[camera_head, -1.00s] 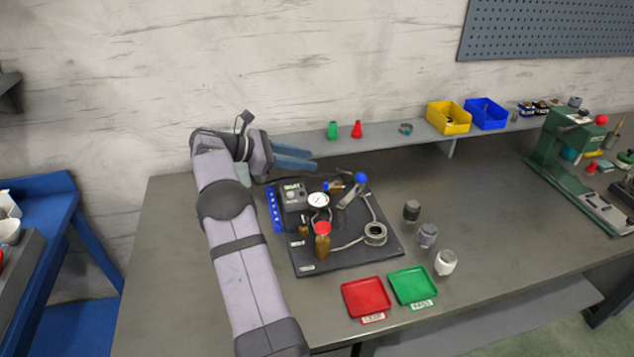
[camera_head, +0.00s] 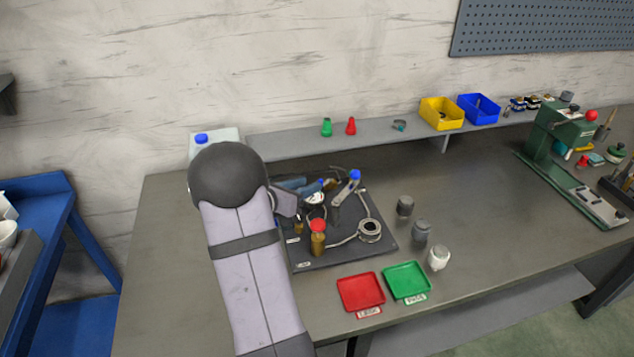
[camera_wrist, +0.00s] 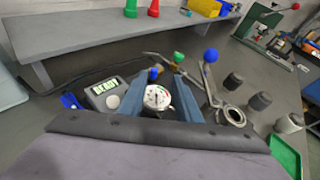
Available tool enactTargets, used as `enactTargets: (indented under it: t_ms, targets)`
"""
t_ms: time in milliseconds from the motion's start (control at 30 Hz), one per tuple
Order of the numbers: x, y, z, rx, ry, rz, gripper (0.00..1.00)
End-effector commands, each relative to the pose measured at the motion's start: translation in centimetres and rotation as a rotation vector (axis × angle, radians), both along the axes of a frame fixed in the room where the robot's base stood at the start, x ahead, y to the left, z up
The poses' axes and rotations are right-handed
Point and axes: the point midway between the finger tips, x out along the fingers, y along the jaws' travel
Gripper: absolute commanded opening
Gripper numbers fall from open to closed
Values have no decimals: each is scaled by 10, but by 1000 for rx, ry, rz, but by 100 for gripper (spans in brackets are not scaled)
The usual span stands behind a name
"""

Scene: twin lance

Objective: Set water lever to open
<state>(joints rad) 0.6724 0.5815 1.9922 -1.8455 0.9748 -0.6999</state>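A dark test rig plate (camera_head: 345,252) on the bench carries a dial gauge (camera_wrist: 157,97), a box reading READY (camera_wrist: 106,91), pipes and a red-capped brass part (camera_head: 318,240). A grey lever with a blue ball end (camera_head: 354,175) stands tilted at the rig's back right; its ball also shows in the wrist view (camera_wrist: 211,55). No readable label identifies it as the water lever. A smaller blue knob (camera_wrist: 155,72) sits behind the gauge. My gripper (camera_wrist: 158,84) is open, with the gauge seen between its blue fingers; contact cannot be told. My arm hides the rig's left side.
Several grey and white cylinders (camera_head: 421,231) stand right of the rig. A red tray (camera_head: 361,291) and a green tray (camera_head: 406,281) lie in front. A shelf (camera_head: 290,140) runs behind.

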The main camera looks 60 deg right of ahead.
Motion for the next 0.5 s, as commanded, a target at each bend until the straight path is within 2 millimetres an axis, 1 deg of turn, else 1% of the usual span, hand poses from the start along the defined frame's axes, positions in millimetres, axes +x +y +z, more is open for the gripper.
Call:
enactTargets:
  t_ms: [67, 200, 367, 500]
  targets:
    - [7, 1, -5, 20, -61, 3, 31]
    - [8, 2, -8, 23, -112, -14, 31]
    - [7, 0, -8, 21, -118, -18, 31]
    - [6, -8, -11, 22, -115, -21, 31]
